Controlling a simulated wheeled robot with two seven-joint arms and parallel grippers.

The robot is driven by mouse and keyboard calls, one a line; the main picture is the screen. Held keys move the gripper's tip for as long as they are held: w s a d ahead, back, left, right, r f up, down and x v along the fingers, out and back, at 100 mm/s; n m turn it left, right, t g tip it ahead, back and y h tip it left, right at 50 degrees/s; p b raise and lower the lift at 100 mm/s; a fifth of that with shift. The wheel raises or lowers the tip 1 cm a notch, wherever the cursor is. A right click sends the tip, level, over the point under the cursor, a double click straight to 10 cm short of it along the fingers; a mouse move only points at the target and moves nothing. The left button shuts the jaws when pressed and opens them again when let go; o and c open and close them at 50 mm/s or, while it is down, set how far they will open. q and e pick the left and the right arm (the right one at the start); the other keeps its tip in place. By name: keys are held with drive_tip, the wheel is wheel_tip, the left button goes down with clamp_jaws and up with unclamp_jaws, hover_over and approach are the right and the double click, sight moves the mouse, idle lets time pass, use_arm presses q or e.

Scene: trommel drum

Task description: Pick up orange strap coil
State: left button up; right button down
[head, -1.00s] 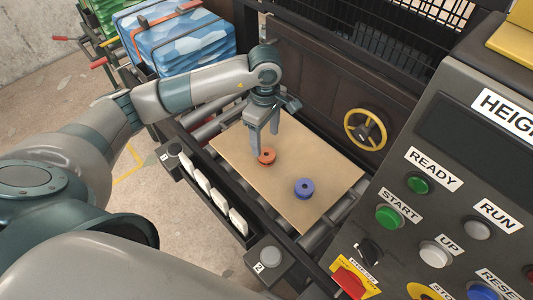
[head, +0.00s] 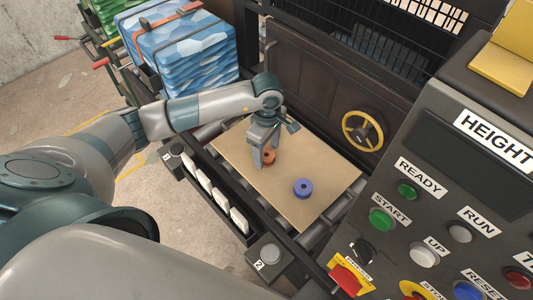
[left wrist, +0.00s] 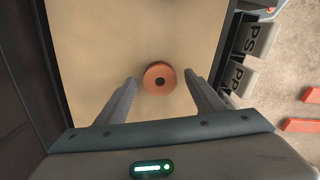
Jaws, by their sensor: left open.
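The orange strap coil (head: 269,157) lies flat on a tan board in the head view, partly covered by my left gripper (head: 264,160). In the left wrist view the coil (left wrist: 160,77) is a round orange disc with a dark centre hole. My left gripper (left wrist: 160,90) is open, with one finger on each side of the coil's near part and visible gaps between. The coil is not gripped. My right gripper is in neither view.
A blue-purple coil (head: 303,188) lies on the tan board (head: 300,215), right of the orange one. A yellow handwheel (head: 363,131) is on the dark wall behind. A control panel (head: 440,190) stands at right. Stacked blue-patterned packs (head: 195,70) stand at the back left.

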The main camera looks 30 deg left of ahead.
use_arm(q)
drive_tip(key=shift+f, duration=0.95)
drive_tip(key=c, duration=1.2)
